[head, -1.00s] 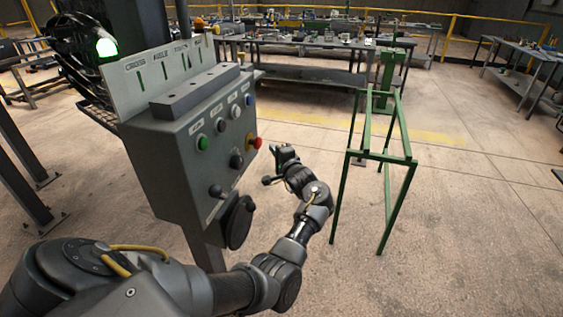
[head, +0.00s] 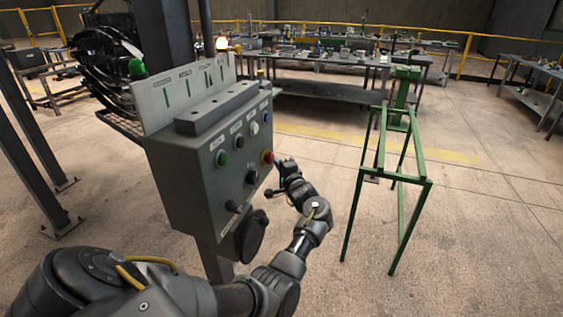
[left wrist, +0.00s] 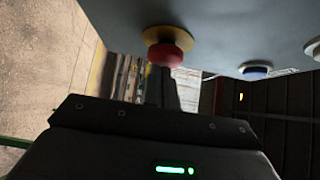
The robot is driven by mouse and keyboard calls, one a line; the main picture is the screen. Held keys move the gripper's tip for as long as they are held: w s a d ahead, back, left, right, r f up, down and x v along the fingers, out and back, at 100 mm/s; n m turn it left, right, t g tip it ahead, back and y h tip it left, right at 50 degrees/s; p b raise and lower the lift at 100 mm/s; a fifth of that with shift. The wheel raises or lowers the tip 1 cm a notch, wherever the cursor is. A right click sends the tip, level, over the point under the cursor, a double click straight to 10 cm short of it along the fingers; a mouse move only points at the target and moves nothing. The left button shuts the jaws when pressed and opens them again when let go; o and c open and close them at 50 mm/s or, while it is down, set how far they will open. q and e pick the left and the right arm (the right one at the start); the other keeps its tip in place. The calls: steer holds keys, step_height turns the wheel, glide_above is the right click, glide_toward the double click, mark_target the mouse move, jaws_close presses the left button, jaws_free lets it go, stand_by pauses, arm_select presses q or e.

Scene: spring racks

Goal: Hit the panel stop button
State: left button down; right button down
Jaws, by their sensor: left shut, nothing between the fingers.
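The stop button is a red mushroom head on a yellow ring, at the right edge of the grey control panel's sloped face (head: 190,190). The red button (head: 268,157) also shows in the left wrist view (left wrist: 165,54). My left gripper (head: 278,162) is shut and empty, its fingertips at the button's front. In the left wrist view the fingers (left wrist: 163,82) point straight at the red head and overlap it; they look to be touching it. My right gripper is not in view.
The panel also carries a green button (head: 222,158), a white button (head: 254,128), a blue button (head: 265,117) and black knobs.

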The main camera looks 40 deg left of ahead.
arm_select(q)
steer(key=shift+s, duration=0.1)
steer(key=w+d+v, duration=0.1)
steer(key=w+v, duration=0.1)
steer(key=v, duration=1.1)
steer(key=shift+w, duration=0.35)
steer(key=shift+d+f, duration=0.1)
